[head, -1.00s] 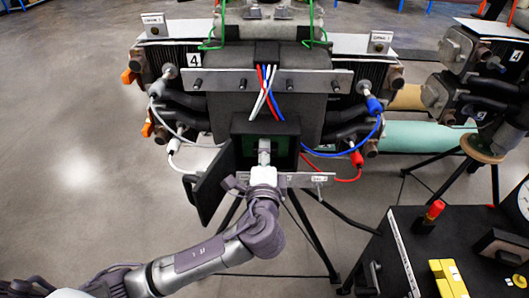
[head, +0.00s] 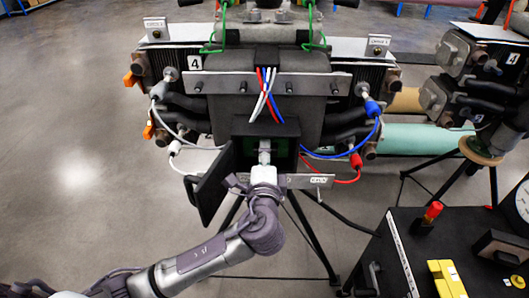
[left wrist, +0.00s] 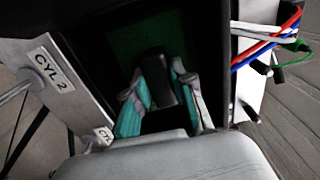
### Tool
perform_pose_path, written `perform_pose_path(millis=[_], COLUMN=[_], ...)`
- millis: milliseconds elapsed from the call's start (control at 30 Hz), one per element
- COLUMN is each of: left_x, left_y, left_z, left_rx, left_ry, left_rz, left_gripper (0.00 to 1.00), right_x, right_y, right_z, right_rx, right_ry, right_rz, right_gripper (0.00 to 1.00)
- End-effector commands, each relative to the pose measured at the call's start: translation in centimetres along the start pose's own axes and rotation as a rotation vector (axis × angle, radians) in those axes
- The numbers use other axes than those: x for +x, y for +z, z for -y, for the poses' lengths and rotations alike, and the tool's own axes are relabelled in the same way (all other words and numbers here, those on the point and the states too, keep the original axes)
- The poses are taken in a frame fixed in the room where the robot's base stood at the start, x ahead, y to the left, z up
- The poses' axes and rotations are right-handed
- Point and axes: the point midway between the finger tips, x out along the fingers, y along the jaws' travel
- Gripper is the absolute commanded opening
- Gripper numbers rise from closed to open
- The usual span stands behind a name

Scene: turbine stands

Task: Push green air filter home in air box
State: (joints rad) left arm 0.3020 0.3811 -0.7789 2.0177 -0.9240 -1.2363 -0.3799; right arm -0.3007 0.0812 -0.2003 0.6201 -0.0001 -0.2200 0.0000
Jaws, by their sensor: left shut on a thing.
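The black air box (head: 266,124) sits low in the middle of the turbine stand, its front open. Its black door (head: 211,187) hangs open to the left. The green air filter (left wrist: 128,42) is inside, a dark green face deep in the box in the left wrist view. A black grip (left wrist: 158,82) stands out from that face. My left gripper (head: 264,148) reaches into the opening. In the left wrist view its teal-padded fingers (left wrist: 160,76) are shut on the black grip. The filter's edges are mostly hidden by shadow and fingers. My right gripper is out of view.
Red, white and blue cables (head: 268,95) hang above the box, and blue and red leads loop at its right. A plate marked CYL 2 (left wrist: 55,84) is close beside the opening. A black bench with a yellow block (head: 447,279) stands front right.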

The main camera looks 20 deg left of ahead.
Motion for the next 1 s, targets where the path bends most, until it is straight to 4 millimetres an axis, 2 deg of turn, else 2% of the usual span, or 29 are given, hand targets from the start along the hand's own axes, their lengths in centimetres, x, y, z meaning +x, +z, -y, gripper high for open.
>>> perform_pose_path(millis=[33,200,233,400,733,767,1000], left_x=[0.3,0.37,0.37,0.36,0.25,0.23,0.18], left_y=[0.19,0.24,0.24,0.25,0.21,0.2,0.17], left_z=[0.7,0.86,0.88,0.84,0.45,0.37,0.33], left_rx=[-0.001,-0.002,-0.002,-0.002,0.0,0.0,0.0], left_ry=[-0.017,-0.02,-0.02,-0.019,-0.011,-0.009,-0.008], left_rz=[0.005,0.006,0.006,0.007,0.006,0.006,0.005], left_gripper=[0.0,0.0,0.27,0.53,0.53,0.62,0.62], right_x=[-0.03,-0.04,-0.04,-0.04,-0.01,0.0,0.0], right_y=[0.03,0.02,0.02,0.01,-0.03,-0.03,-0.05], right_z=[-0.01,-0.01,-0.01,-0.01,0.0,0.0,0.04], right_rx=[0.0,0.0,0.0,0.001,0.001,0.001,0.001], right_ry=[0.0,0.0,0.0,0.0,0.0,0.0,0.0], right_rz=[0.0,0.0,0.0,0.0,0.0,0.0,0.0], right_gripper=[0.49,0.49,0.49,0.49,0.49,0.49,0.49])
